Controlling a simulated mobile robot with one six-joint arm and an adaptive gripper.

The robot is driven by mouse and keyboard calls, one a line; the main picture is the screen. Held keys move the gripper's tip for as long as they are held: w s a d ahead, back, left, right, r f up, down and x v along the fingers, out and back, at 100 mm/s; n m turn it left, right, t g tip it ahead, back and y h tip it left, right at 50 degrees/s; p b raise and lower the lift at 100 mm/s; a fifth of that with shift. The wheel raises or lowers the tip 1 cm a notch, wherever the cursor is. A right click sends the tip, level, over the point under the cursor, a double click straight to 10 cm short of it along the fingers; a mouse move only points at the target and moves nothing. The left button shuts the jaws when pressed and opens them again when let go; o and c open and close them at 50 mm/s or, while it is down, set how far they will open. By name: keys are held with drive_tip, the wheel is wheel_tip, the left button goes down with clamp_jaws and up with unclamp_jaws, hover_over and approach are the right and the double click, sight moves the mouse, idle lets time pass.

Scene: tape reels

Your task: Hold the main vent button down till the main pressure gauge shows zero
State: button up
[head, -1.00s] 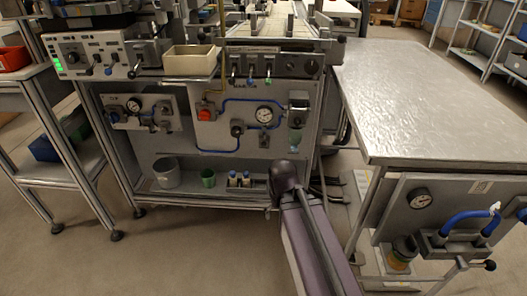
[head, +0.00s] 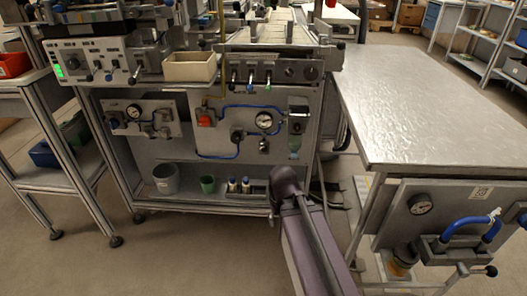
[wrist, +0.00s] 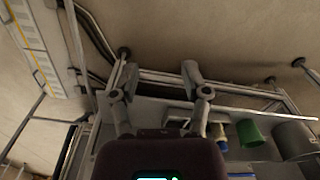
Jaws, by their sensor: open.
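On the grey panel in the middle of the head view, a round white-faced pressure gauge (head: 264,120) sits at the right end of blue tubing. No label is readable, so I cannot tell which part is the main vent button, and the gauge's reading is too small to make out. My gripper (wrist: 160,75) is open and empty in the wrist view, its two fingers spread in front of the bench's lower shelf. In the head view my arm rises from the bottom, and the fingers are not distinguishable.
Another gauge (head: 134,111) is on the left panel and a third gauge (head: 420,203) on the right table's front. A grey bucket (head: 166,179) and a green cup (head: 207,184) stand on the lower shelf. A beige bin (head: 189,67) sits above the panels. Floor in front is clear.

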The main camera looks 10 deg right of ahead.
clamp_jaws()
idle(1.1)
